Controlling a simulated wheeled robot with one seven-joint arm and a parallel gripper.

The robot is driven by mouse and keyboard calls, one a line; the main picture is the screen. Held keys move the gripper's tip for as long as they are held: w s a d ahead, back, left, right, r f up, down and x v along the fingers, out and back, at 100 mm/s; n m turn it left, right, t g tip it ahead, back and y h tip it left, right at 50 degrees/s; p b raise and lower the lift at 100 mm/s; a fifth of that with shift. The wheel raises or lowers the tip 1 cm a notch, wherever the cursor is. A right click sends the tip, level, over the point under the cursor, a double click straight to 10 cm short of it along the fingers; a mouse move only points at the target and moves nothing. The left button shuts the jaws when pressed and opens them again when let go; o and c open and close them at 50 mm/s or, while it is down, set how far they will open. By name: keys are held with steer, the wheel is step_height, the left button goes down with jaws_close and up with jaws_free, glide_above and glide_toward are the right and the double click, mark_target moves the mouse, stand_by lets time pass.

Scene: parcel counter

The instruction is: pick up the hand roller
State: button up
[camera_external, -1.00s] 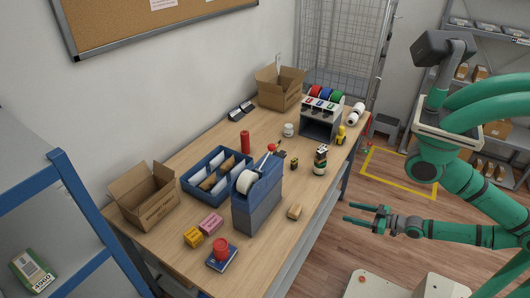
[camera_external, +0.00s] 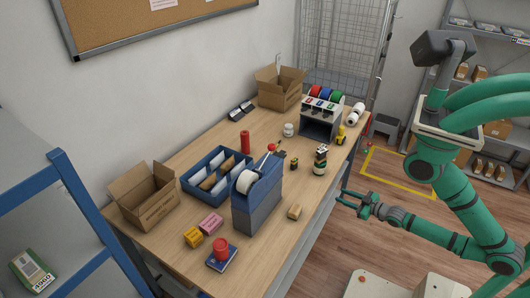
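I cannot surely tell which item is the hand roller. One candidate is a small tool with a red round part (camera_external: 271,147) and a thin handle, behind the blue-grey tape dispenser (camera_external: 258,195), which may hide part of it. A small yellow-and-black item (camera_external: 340,135) stands near the right table edge. A dark, green-and-white item (camera_external: 320,160) stands to its left and nearer. My gripper (camera_external: 342,198) is open and empty, off the table's right edge, with its fingers pointing left towards the tabletop. It touches nothing that I can see.
The wooden counter (camera_external: 285,235) also holds a blue divided tray (camera_external: 206,192), a red cylinder (camera_external: 245,141), a grey rack of coloured rolls (camera_external: 320,121), a small tan block (camera_external: 294,212) and open cardboard boxes (camera_external: 147,203). The front right of the tabletop is mostly clear.

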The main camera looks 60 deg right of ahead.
steer(key=d+r+m+g+h, duration=0.2)
steer(key=d+h, duration=0.1)
steer(key=d, duration=0.6)
steer(key=w+d+r+m+g+h, duration=0.15)
steer(key=d+h, duration=0.25)
steer(key=d, duration=0.5)
steer(key=d+r+m+g+h, duration=0.3)
steer(key=d, duration=0.6)
steer(key=m+g+y, duration=0.1)
steer(key=m+y, duration=0.1)
steer(key=m, duration=0.6)
glide_toward(342, 130)
steer(key=w+d, duration=0.1)
steer(key=d, duration=0.1)
steer(key=shift+n, duration=0.25)
steer(key=shift+f+x, duration=0.2)
steer(key=shift+x, duration=1.7)
steer(key=shift+f+x, duration=0.15)
steer(key=shift+x, duration=1.75)
steer(key=shift+a, duration=0.15)
steer(key=c, duration=0.8)
